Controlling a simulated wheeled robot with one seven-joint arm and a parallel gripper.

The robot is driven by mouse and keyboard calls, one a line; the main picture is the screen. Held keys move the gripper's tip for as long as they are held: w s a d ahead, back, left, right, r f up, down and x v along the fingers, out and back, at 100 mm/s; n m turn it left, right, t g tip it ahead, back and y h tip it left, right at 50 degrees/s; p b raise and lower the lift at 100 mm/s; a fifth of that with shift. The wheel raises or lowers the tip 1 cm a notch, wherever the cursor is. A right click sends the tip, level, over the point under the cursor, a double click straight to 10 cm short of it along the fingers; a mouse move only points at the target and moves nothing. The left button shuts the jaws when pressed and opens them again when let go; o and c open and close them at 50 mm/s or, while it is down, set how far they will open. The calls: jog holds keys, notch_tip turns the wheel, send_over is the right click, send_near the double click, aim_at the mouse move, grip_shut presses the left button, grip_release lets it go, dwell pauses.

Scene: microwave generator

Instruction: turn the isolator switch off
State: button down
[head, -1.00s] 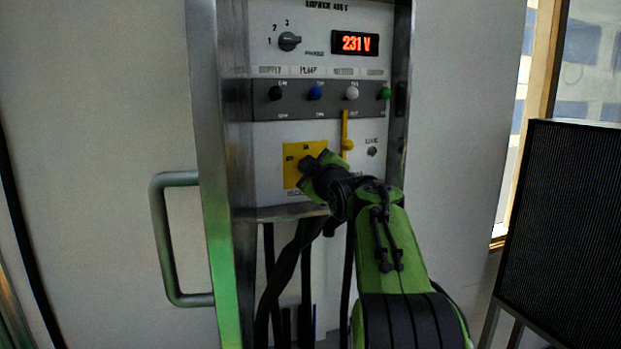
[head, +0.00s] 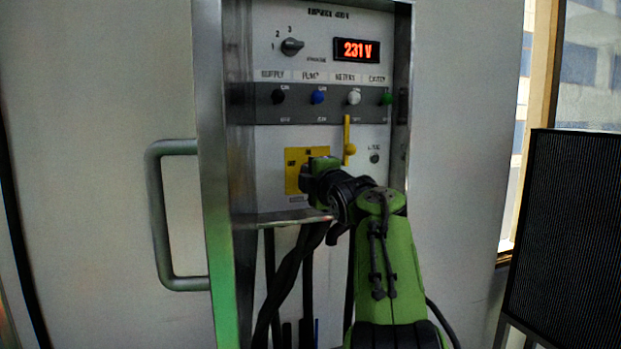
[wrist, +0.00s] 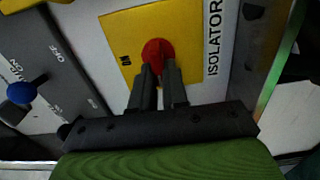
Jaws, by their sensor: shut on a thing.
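The isolator switch is a red knob (wrist: 157,52) on a yellow plate (wrist: 185,25) marked ISOLATOR, seen in the wrist view. The word ON shows on the plate to the left of the knob, in that turned picture. My gripper (wrist: 159,72) is shut on the red knob, with its dark fingers on either side of it. The fingers hide part of the knob, so its exact pointing is hard to tell. In the head view the yellow plate (head: 293,180) sits low on the panel, and my gripper (head: 308,182) covers its right part and the knob.
Above are a row of coloured toggles, including a blue one (head: 318,97), a rotary selector (head: 292,46) and a red display (head: 357,50) reading 231 V. A yellow lever (head: 347,135) stands close right of my gripper. A metal ledge (head: 285,218) and hanging cables lie below.

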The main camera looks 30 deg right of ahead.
dwell(0.4)
jog(key=c, duration=1.1)
grip_release()
jog(key=shift+c, duration=0.2)
jog(key=b+v, duration=0.4)
jog(key=v, duration=1.1)
jog(key=shift+s, duration=0.35)
